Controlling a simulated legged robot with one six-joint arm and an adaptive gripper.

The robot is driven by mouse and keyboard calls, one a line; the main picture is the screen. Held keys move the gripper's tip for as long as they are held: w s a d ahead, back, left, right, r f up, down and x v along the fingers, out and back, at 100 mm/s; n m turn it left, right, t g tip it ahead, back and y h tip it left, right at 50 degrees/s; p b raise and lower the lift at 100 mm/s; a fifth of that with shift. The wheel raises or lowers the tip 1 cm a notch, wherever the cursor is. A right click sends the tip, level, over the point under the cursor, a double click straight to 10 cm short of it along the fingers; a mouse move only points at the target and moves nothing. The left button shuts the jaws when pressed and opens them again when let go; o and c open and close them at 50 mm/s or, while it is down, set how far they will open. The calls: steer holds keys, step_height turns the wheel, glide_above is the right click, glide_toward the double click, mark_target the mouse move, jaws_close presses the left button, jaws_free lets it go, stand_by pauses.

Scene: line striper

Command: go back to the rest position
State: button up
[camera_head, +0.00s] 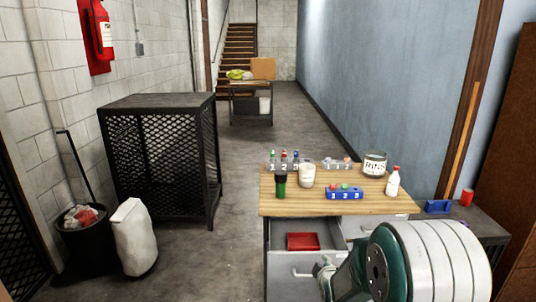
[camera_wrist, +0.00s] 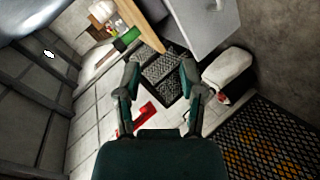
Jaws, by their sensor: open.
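My gripper (camera_wrist: 160,74) shows in the wrist view with its two fingers spread apart and nothing between them. In that view it is clear of the things beyond it, and the picture is strongly tilted. In the head view my teal and white arm fills the lower right, in front of the wooden-topped workbench (camera_head: 400,206). I cannot make out the fingers clearly there. A drawer (camera_head: 334,238) of the bench is open, with a red box (camera_head: 303,241) in it.
On the bench stand a green-and-black bottle (camera_head: 281,186), a blue holder (camera_head: 345,194), a RINS tin (camera_head: 375,165) and a white bottle (camera_head: 393,182). A mesh cabinet (camera_head: 155,101), black bin (camera_head: 85,238) and white bag (camera_head: 134,236) stand left. The aisle floor (camera_head: 238,175) is clear.

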steer(key=s+r+m+g, duration=0.3)
steer(key=s+r+m, duration=0.3)
steer(key=s+r, duration=0.8)
steer(key=s+r+m+g, duration=0.1)
steer(key=s+m+g, duration=0.1)
steer(key=s, duration=0.8)
steer(key=s+r+m+g, duration=0.1)
steer(key=s+m, duration=0.3)
steer(key=s, duration=0.6)
steer(key=shift+s+a+r+g, duration=0.3)
steer(key=shift+r+g, duration=0.1)
steer(key=shift+r, duration=0.35)
